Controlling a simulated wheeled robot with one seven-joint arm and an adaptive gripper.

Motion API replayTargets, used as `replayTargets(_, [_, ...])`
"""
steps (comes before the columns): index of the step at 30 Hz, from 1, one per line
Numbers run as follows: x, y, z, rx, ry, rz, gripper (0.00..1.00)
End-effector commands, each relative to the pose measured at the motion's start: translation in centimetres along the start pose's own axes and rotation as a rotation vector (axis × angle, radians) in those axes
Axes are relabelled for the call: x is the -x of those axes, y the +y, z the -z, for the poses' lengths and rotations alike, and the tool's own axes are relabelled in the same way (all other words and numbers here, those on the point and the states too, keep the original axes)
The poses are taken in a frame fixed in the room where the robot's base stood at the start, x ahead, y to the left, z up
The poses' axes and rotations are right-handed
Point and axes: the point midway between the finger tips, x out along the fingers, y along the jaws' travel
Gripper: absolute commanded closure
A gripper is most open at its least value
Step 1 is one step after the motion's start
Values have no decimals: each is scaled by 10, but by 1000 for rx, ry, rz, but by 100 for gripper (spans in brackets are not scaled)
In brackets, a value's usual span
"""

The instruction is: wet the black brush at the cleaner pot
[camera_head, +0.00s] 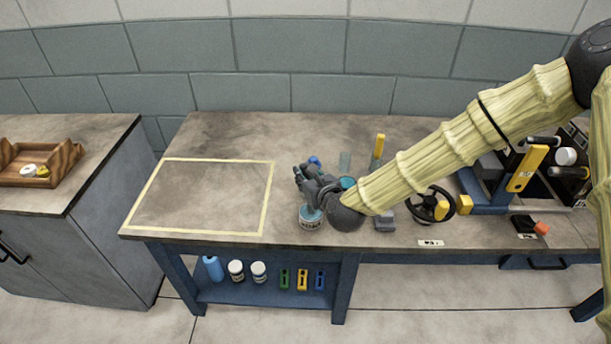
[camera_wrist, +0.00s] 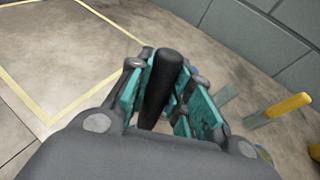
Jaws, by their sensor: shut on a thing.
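My gripper (camera_head: 312,180) is over the front part of the bench, right of the taped rectangle. In the wrist view the gripper (camera_wrist: 165,95) is shut on the black brush (camera_wrist: 163,80), whose dark handle stands between the teal finger pads. The brush's bristle end is hidden. A small round pot with a pale label and blue top (camera_head: 311,217), which seems to be the cleaner pot, stands on the bench directly below my gripper in the head view. I cannot tell whether the brush touches it.
A yellow-taped rectangle (camera_head: 266,199) on the bench at left is empty. A yellow-handled tool (camera_head: 378,146) stands behind my arm. A black handwheel (camera_head: 431,204) and blue clamp frame (camera_head: 487,190) are at right. A wooden tray (camera_head: 62,158) sits on the left cabinet.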

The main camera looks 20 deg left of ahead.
Motion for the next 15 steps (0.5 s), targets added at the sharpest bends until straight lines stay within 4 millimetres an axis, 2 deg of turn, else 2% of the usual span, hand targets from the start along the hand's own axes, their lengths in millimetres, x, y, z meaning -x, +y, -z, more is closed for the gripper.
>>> replayTargets(5, [1,0,1,-1,4,0,100])
replayTargets(15, [8,-1,-20,-2,2,1,100])
